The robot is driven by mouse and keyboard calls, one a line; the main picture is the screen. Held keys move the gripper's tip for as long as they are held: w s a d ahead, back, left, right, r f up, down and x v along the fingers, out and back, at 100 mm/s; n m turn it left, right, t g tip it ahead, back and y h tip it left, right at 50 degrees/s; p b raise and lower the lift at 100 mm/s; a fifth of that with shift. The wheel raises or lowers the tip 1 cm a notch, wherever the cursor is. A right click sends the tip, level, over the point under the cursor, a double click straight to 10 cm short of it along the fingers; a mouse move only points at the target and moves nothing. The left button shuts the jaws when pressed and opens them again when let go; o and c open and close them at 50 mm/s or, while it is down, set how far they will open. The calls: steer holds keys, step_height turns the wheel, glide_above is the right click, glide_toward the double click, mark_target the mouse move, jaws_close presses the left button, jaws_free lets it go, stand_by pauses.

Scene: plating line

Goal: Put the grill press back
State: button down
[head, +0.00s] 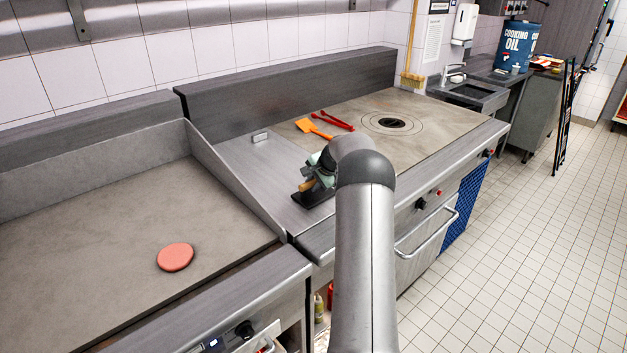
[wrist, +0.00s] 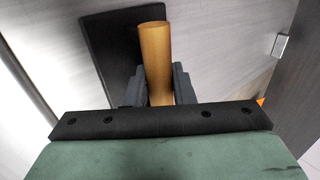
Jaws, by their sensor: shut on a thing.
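The grill press has a dark flat plate (head: 318,197) and a wooden handle (head: 307,186). In the head view it is at the steel surface (head: 262,180) between the griddle and the round-ringed hot plate. My gripper (head: 318,183) is shut on the handle, as the wrist view (wrist: 156,88) shows with a finger on each side of the wood (wrist: 155,50). The dark plate (wrist: 108,45) lies beyond the handle there. Whether the plate touches the steel surface I cannot tell. My arm hides part of the surface to the right.
A pink patty (head: 175,257) lies on the griddle (head: 90,225) at left. A raised steel wall (head: 228,180) separates the griddle from the steel surface. An orange spatula (head: 312,128) and red tongs (head: 334,121) lie behind my gripper. A small metal block (head: 260,137) is at the back.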

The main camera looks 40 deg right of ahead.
steer(key=c, duration=1.2)
jaws_free()
steer(key=shift+f, duration=0.15)
steer(key=shift+c, duration=0.2)
